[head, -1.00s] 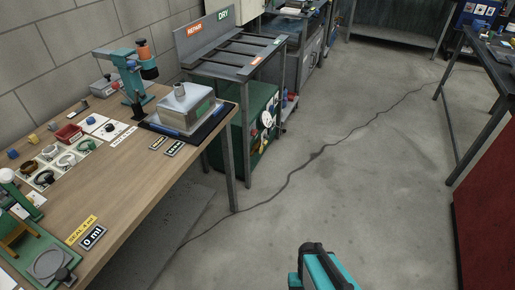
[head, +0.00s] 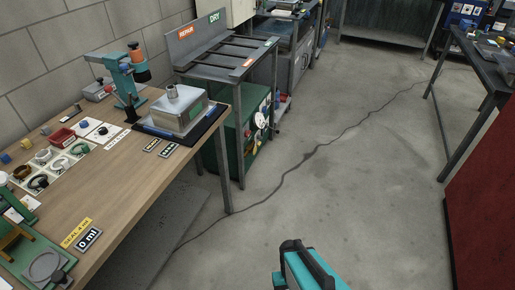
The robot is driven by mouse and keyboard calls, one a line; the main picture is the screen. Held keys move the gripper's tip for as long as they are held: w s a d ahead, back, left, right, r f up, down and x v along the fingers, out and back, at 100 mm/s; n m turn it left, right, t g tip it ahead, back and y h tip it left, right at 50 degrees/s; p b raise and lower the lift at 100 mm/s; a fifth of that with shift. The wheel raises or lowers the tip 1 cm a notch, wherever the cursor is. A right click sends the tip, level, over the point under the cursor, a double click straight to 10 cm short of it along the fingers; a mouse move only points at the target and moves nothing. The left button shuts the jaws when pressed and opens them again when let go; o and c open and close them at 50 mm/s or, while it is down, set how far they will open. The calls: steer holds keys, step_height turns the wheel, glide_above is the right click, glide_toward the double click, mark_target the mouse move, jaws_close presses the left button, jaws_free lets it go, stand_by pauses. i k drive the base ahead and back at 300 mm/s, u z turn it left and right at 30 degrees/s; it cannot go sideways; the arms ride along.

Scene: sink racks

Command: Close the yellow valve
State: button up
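No yellow valve can be made out for certain. A green cabinet (head: 212,146) stands under the grey rack beyond the wooden bench. Its right-hand side carries a round white dial (head: 260,120) and several small fittings, too small and seen too edge-on to tell apart. A teal and black part of my arm shows at the bottom edge, over bare floor and well short of the cabinet. My gripper's fingers are not visible.
The wooden bench (head: 130,190) on the left holds a metal box (head: 180,112), a teal press (head: 125,80) and small parts. A grey rack (head: 225,75) stands behind it. A dark table (head: 480,65) and red cabinet (head: 485,210) are at right. Concrete floor between is clear.

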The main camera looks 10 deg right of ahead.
mark_target(259, 143)
steer(key=z, duration=0.05)
steer(key=i, duration=1)
steer(key=u, duration=0.05)
